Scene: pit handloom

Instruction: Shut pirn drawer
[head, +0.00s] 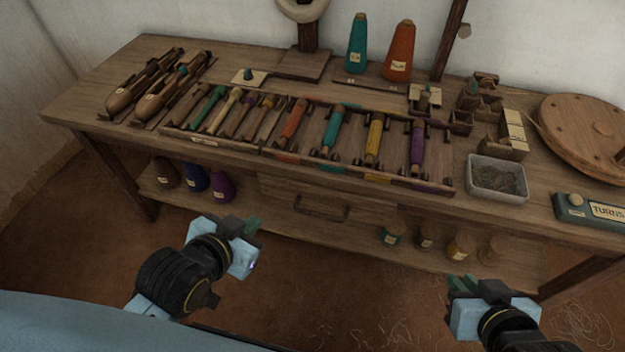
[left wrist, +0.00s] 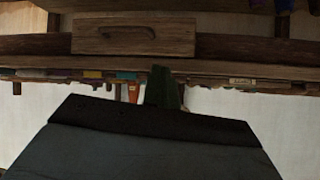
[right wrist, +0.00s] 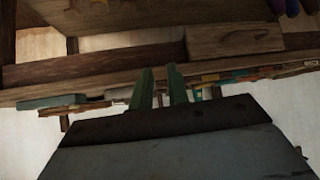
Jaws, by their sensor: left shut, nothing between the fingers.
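The pirn drawer (head: 290,200) is under the middle of the bench top, with a dark bar handle (head: 321,208) on its wooden front. In the left wrist view the drawer front (left wrist: 180,38) and its handle appear upside down, apart from my fingers. The right wrist view also shows the drawer (right wrist: 235,42). It seems to stand forward of the bench rail; how far is hard to tell. My left gripper (head: 251,227) is shut and empty, in front of the drawer and to its left. My right gripper (head: 463,284) is open and empty, further right and apart from the drawer.
The bench top holds a pirn tray (head: 350,165), shuttles (head: 133,92), cones (head: 398,50), a grey bin (head: 497,178) and a round wooden wheel (head: 590,125). A lower shelf (head: 350,225) carries several small cones. The floor between my grippers is clear.

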